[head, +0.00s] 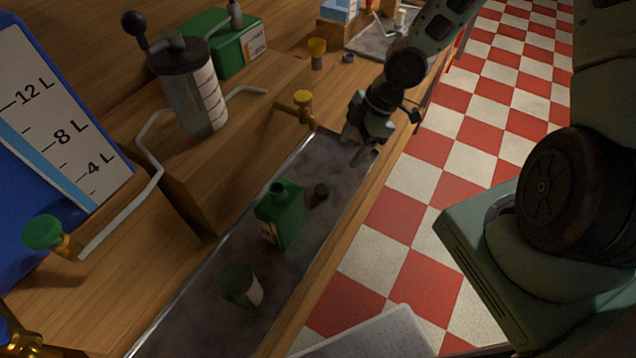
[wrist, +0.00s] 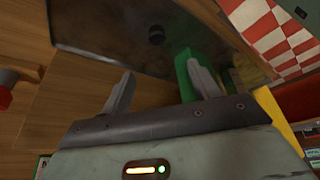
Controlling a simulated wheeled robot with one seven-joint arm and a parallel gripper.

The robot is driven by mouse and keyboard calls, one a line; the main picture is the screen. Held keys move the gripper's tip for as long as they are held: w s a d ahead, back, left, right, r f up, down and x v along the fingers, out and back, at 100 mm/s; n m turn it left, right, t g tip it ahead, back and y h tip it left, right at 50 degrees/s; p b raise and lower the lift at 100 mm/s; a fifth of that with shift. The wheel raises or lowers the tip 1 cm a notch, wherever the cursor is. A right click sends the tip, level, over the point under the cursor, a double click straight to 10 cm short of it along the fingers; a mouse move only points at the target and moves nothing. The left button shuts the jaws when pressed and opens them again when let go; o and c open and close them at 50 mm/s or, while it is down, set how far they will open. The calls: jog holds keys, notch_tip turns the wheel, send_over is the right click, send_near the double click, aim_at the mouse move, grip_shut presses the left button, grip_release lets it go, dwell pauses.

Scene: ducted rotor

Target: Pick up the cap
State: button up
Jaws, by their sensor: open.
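The cap (head: 320,191) looks like a small dark cylinder on the grey tray, close to the right of the green bottle (head: 283,215). A small dark round thing (wrist: 156,34) on a dark surface in the wrist view looks like the same cap. My gripper (head: 356,146) is open and empty over the tray's far end, above and beyond the cap in the head view. In the wrist view the two fingers of my gripper (wrist: 162,88) are apart, with the dark round thing beyond them. A green thing (wrist: 183,75) is partly hidden behind the right finger.
The long tray (head: 205,300) also holds a dark green cup (head: 241,286). A brass tap (head: 304,103) stands by its far end. A pump-topped canister (head: 190,90) and green box (head: 240,45) stand on the wooden bench. The red-and-white floor lies right.

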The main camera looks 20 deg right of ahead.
jog(key=b, duration=0.3)
send_over(323, 188)
jog(key=s+d, duration=0.1)
jog(key=d, duration=0.1)
notch_tip(323, 188, down, 9)
jog(key=shift+d+f, duration=0.15)
jog(key=shift+f, duration=0.05)
jog(key=shift+w+p+x, duration=0.15)
jog(key=shift+p+x, duration=0.3)
jog(key=shift+x, duration=1.05)
jog(key=shift+w+p+x, duration=0.15)
jog(key=shift+p+x, duration=0.3)
jog(key=shift+x, duration=1.1)
jog(key=shift+d, duration=0.2)
jog(key=c, duration=1.1)
